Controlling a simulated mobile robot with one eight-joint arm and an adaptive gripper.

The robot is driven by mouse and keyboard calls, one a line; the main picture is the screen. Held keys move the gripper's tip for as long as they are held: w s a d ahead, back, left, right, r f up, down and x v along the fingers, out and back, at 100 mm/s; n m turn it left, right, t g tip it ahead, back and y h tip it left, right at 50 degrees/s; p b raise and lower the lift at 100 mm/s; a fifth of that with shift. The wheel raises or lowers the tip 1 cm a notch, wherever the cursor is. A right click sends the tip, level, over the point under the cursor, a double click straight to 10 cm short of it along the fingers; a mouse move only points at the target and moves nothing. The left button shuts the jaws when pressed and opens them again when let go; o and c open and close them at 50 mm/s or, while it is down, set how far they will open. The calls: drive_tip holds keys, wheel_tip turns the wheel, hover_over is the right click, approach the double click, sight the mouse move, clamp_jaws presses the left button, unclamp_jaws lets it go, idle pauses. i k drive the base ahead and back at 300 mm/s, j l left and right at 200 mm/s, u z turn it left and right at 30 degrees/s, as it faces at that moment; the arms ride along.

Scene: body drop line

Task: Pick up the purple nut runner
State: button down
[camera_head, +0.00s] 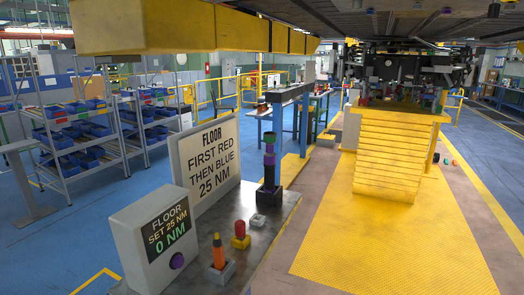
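A dark upright tool (269,178) with a purple band (269,160) and a green band near its top stands in a small black socket at the far end of the grey bench; it is the only tool-like thing with purple that I can make out, and its fine shape is too small to tell. A round purple knob (177,262) sits on the front of the grey display box, which reads "FLOOR SET 25 NM 0 NM". My gripper is not in view.
The grey bench (262,232) also holds an orange-and-black tool (218,252) in a grey block, a red-and-yellow piece (240,236), and an upright sign board (207,165). A yellow beam (180,28) hangs overhead. Yellow steps (397,165) stand right; yellow floor (390,245) before them is clear.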

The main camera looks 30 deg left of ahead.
sight(270, 138)
drive_tip(key=k+j+u, duration=0.15)
drive_tip(key=u, duration=1.05)
